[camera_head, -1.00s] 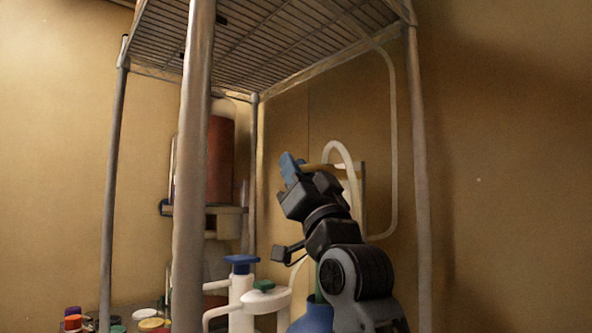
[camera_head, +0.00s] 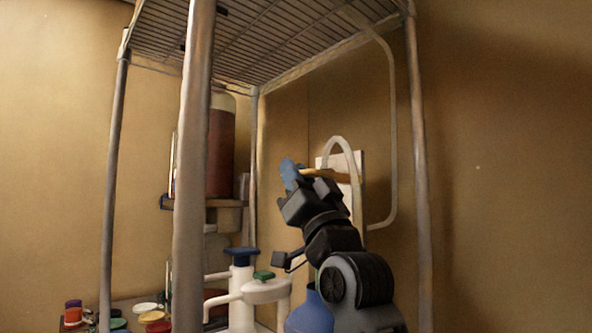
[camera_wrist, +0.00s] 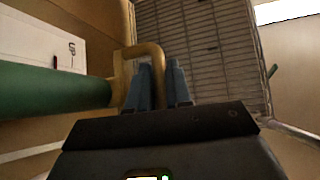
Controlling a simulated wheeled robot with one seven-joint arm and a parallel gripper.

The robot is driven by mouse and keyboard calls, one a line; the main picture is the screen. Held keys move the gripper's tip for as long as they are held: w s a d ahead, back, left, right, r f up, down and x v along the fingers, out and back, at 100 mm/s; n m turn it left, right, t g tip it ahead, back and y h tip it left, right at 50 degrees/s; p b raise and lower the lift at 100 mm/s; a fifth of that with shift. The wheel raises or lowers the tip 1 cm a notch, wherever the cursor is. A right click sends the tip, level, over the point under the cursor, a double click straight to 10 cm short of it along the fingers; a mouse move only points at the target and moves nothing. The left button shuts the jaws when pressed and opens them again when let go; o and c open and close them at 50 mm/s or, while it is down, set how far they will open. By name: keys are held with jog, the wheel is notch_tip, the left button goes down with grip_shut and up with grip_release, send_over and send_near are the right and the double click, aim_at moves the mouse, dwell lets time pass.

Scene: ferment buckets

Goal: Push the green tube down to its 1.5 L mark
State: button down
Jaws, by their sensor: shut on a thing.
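The green tube (camera_wrist: 55,90) runs in from the left edge in the wrist view. Its right end meets a tan bent handle (camera_wrist: 150,50). My gripper (camera_wrist: 161,86) has blue fingers on both sides of one leg of this handle and is shut on it. In the head view my gripper (camera_head: 290,173) is raised, with the tan handle (camera_head: 332,173) reaching right from it. A thin strip of the green tube (camera_head: 317,275) shows beside my arm, above a blue vessel (camera_head: 309,315). I cannot read the 1.5 L mark.
A white panel (camera_head: 356,205) and a pale hose arch (camera_head: 340,143) stand behind my arm. White vessels with a blue cap (camera_head: 241,252) and green cap (camera_head: 264,275) stand left. A metal rack post (camera_head: 192,200) is in front. A wire shelf (camera_head: 270,40) hangs above. Coloured lids lie lower left.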

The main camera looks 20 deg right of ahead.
notch_tip(320, 180, down, 8)
jog(key=b, duration=0.4)
jog(key=shift+r, duration=0.1)
jog(key=c, duration=1.1)
grip_release()
jog(key=shift+c, duration=0.2)
jog(key=b+v, duration=0.1)
jog(key=v, duration=0.6)
jog(key=shift+s+f, duration=0.25)
jog(key=shift+f, duration=0.05)
